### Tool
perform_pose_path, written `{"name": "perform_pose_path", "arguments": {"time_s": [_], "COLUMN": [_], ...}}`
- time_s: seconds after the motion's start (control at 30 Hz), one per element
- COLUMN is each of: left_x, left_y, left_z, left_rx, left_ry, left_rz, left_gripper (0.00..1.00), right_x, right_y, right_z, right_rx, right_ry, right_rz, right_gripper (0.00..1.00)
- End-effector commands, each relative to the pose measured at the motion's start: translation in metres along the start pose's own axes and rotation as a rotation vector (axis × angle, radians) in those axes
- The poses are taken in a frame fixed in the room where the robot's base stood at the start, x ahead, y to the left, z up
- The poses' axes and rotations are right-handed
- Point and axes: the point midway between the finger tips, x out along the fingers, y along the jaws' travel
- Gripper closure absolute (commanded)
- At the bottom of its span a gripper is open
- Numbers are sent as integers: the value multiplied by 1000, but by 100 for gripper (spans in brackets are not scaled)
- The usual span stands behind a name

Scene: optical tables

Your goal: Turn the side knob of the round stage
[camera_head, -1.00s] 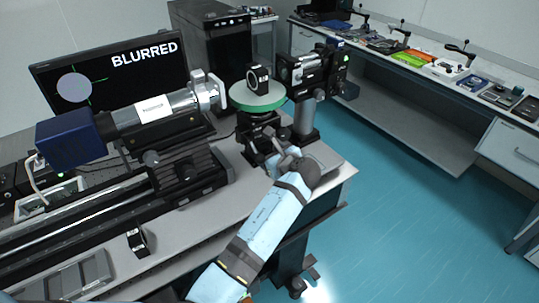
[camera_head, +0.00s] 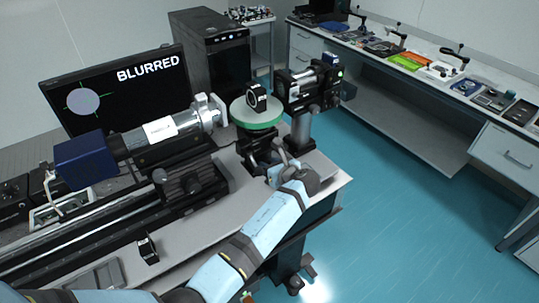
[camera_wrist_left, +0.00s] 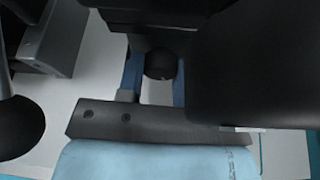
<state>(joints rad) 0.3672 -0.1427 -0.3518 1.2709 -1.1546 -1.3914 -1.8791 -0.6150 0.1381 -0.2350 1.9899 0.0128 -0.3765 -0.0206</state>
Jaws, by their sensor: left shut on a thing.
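The round stage (camera_head: 257,118) is a green-rimmed disc on a dark mount near the right end of the optical table, with a small black framed optic (camera_head: 256,97) upright on it. My left gripper (camera_head: 275,167) is just below and in front of the disc, reaching in from the lower left. In the left wrist view, the dark round side knob (camera_wrist_left: 161,64) sits between the two blue fingers of my left gripper (camera_wrist_left: 155,80), which is shut on it. In the head view the knob is hidden by the gripper. My right gripper is not in view.
A monitor (camera_head: 125,92) behind reads "BLURRED" beside a pale circle. A blue-ended camera tube (camera_head: 150,135) is left of the stage, and a black post-mounted device (camera_head: 306,88) stands close on its right. A side bench (camera_head: 430,110) with tools runs along the right wall; the blue floor between is clear.

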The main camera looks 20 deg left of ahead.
Motion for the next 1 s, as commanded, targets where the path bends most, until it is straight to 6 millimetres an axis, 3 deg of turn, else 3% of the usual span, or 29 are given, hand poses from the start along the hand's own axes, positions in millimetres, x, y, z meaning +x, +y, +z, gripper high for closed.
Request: {"name": "perform_pose_path", "arguments": {"time_s": [0.03,0.1,0.3,0.67,1.0], "left_x": [-3,-3,-2,1,2], "left_y": [1,1,0,-1,-2], "left_z": [10,10,7,2,1], "left_rx": [35,83,216,365,393], "left_ry": [-1,-1,-1,-2,-2], "left_rz": [15,35,91,154,165], "left_gripper": [90,90,90,90,90], "right_x": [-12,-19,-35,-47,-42], "right_y": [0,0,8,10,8], "right_z": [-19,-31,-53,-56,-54], "right_rx": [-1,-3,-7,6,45], "right_ry": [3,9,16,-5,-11], "right_rz": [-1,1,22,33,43], "right_gripper": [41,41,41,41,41]}}
